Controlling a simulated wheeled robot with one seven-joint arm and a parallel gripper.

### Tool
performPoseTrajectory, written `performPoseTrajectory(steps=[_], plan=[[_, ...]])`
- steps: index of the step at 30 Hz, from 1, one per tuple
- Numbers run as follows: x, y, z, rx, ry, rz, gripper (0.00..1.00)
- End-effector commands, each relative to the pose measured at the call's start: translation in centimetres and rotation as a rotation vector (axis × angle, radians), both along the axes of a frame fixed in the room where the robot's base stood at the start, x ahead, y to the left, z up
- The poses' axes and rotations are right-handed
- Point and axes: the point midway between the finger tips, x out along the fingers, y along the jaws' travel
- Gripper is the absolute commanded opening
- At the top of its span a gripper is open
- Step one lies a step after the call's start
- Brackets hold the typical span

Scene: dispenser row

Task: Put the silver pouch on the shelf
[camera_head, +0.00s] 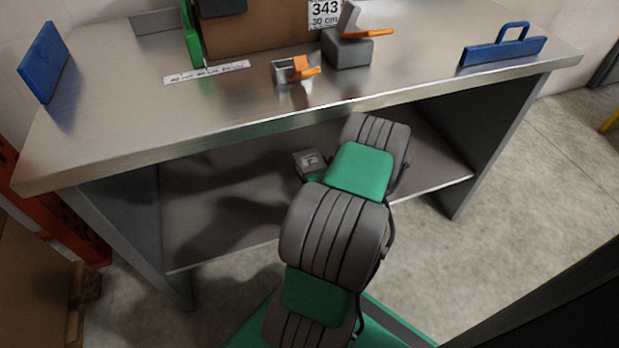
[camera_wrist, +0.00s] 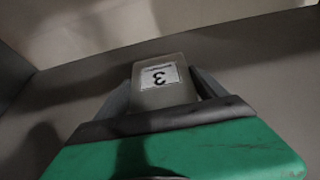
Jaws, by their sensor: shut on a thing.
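The silver pouch is a small grey block-like thing with a white label reading 3, upside down in the wrist view (camera_wrist: 150,97). My gripper (camera_wrist: 165,88) is shut on it, with a dark finger on each side. In the head view the pouch (camera_head: 310,160) shows left of my arm, under the table's front edge, over the lower shelf (camera_head: 225,215). I cannot tell whether it touches the shelf. My arm hides part of the shelf and most of my gripper in the head view.
The metal tabletop (camera_head: 130,115) overhangs the shelf. On it are a grey dispenser with an orange lever (camera_head: 347,50), a small metal piece with an orange part (camera_head: 295,70) and a blue handled tool (camera_head: 503,50). The visible left part of the shelf is bare.

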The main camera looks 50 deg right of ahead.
Motion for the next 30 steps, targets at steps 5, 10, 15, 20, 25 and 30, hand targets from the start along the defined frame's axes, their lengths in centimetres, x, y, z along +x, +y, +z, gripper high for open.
performPoseTrajectory(steps=[5, 10, 15, 20, 25, 30], plan=[[1.5, -0.2, -2.0, 0.000, -0.001, 0.003, 0.32], [1.5, -0.3, -4.9, 0.001, 0.000, 0.000, 0.32], [1.5, -0.4, -4.6, -0.001, 0.000, 0.000, 0.32], [1.5, -0.3, -5.0, -0.001, 0.000, 0.000, 0.32], [1.5, -0.3, -4.9, -0.001, 0.000, 0.000, 0.94], [1.5, -0.3, -4.9, -0.001, 0.000, 0.000, 1.00]])
